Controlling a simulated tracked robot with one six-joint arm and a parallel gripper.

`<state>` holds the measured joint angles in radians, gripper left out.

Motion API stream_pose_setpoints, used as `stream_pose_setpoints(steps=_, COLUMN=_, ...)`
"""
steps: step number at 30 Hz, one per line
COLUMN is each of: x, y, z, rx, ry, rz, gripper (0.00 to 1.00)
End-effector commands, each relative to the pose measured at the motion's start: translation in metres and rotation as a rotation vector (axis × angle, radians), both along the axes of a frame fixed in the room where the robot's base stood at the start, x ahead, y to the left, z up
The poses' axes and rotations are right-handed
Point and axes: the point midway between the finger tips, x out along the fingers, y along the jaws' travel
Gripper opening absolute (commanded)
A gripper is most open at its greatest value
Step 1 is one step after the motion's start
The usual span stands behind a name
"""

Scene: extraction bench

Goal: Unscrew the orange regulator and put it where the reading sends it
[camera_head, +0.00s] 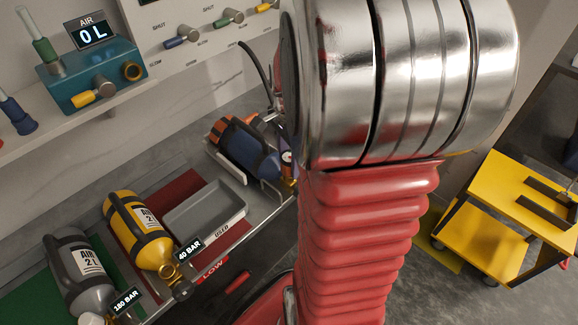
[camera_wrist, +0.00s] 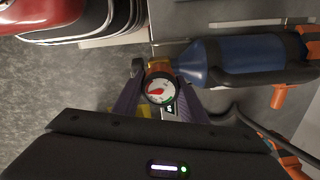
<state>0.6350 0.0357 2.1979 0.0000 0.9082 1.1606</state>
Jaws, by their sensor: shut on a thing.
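The blue cylinder (camera_head: 245,146) lies in a holder on the bench in the head view; it also shows in the wrist view (camera_wrist: 205,60). The orange regulator (camera_wrist: 157,65) sits at the cylinder's neck, with a round white gauge (camera_wrist: 160,89) that has a red part. I cannot read the gauge, and a small lit label beside it is mostly hidden. My gripper (camera_wrist: 160,92) is shut on the regulator, one purple finger on each side of the gauge. In the head view my arm hides most of the gripper. The regulator appears to touch the cylinder's neck.
A grey tray marked USED (camera_head: 178,228) stands on a red mat marked LOW (camera_head: 182,189). A yellow cylinder (camera_head: 126,220) reads 40 BAR; a grey cylinder (camera_head: 68,262) on a green mat (camera_head: 27,302) reads 180 BAR. A teal box (camera_head: 74,86) shows AIR 0 L. A yellow cart (camera_head: 520,195) stands right.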

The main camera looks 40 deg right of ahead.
Motion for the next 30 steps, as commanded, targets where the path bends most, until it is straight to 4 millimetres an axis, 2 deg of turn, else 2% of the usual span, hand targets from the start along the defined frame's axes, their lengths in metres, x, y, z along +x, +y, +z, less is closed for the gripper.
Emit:
stream_pose_setpoints(steps=5, x=0.0002, y=0.0000, z=0.0001, rx=0.000, ry=-0.001, rz=0.076, gripper=0.12)
stream_pose_setpoints(steps=30, x=0.0003, y=-0.0002, z=0.0006, rx=-0.001, ry=-0.001, rz=0.716, gripper=0.12)
